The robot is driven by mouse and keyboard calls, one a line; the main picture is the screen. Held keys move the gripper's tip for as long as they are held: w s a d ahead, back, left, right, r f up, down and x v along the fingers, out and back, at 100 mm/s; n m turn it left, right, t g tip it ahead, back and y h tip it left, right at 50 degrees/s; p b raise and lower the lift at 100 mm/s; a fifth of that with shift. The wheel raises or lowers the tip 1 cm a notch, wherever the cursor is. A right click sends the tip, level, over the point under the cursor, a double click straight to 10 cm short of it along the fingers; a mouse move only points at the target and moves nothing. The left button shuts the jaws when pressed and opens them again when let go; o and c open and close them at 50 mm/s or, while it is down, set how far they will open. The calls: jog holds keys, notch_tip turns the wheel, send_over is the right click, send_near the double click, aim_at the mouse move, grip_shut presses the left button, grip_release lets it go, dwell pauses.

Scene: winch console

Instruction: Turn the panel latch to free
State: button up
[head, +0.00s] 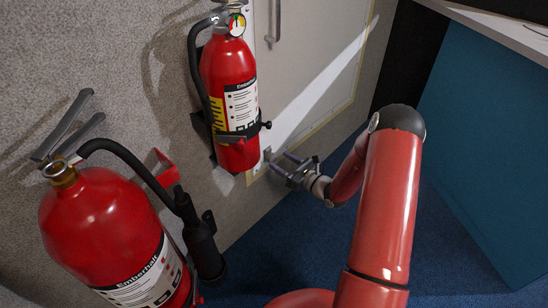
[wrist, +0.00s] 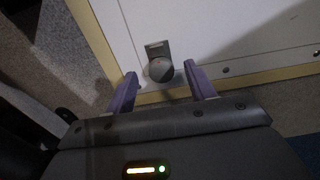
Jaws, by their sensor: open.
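The panel latch (wrist: 160,66) is a small grey plate with a rounded knob, near the bottom edge of the pale panel (wrist: 210,25) in the wrist view. In the head view the panel (head: 310,75) is on the wall, and the latch (head: 267,154) shows small at its lower left corner. My gripper (head: 279,163) is open at that corner. In the wrist view its two purple fingers (wrist: 160,71) stand one on each side of the knob, with a gap on both sides. I cannot tell how deep the fingertips reach around it.
A red fire extinguisher (head: 229,85) hangs on the wall just left of the panel, above my gripper. A larger one (head: 100,225) stands at the lower left, with a black horn (head: 203,245). A blue cabinet (head: 485,130) is at right. Blue carpet (head: 255,255) lies open below.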

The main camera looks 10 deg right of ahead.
aim_at(273, 157)
jog(key=shift+x, duration=1.95)
jog(key=c, duration=1)
